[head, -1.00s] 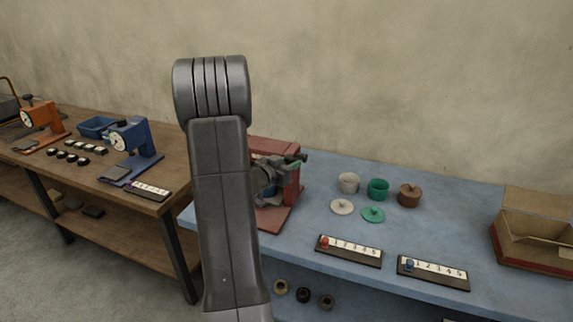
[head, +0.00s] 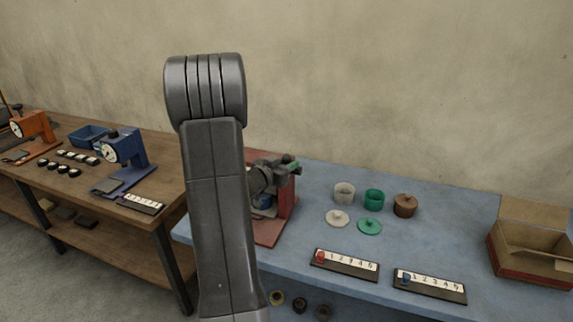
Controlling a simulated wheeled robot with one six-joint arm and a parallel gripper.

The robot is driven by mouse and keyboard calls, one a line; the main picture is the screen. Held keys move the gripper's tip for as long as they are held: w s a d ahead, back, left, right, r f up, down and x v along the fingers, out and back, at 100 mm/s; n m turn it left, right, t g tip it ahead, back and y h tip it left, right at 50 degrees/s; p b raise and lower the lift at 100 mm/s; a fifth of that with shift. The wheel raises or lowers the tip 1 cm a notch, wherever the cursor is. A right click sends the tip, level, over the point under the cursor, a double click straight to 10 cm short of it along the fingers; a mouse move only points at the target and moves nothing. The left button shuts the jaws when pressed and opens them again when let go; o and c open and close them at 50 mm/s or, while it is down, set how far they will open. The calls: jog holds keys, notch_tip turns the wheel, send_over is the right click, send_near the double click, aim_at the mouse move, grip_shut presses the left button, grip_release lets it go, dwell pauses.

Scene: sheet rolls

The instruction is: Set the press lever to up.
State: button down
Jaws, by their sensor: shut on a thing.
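A red press (head: 284,205) stands at the left end of the blue bench, its left side hidden behind my arm. My gripper (head: 290,167) is at the upper front of the press, shut on a small green-ended piece (head: 294,165) that looks like the press lever. Only the green end shows; the jaws hide the rest, so the lever's exact angle cannot be told.
A wooden bench (head: 90,185) at left carries blue and orange presses.

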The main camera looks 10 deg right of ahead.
jog(key=c, duration=1.1)
grip_release()
jog(key=shift+r, duration=0.1)
jog(key=shift+c, duration=0.2)
jog(key=shift+s+a, duration=0.25)
jog(key=shift+a, duration=0.15)
jog(key=b+v, duration=0.2)
jog(key=v, duration=1)
jog(key=shift+s+a, duration=0.2)
jog(key=shift+s, duration=0.15)
jog(key=shift+d+r, duration=0.1)
jog(key=shift+r, duration=0.05)
jog(key=p+x, duration=0.2)
jog(key=x, duration=1.1)
jog(key=shift+w+d, duration=0.15)
jog(key=shift+w, duration=0.15)
jog(key=shift+f, duration=0.25)
jog(key=shift+s, duration=0.1)
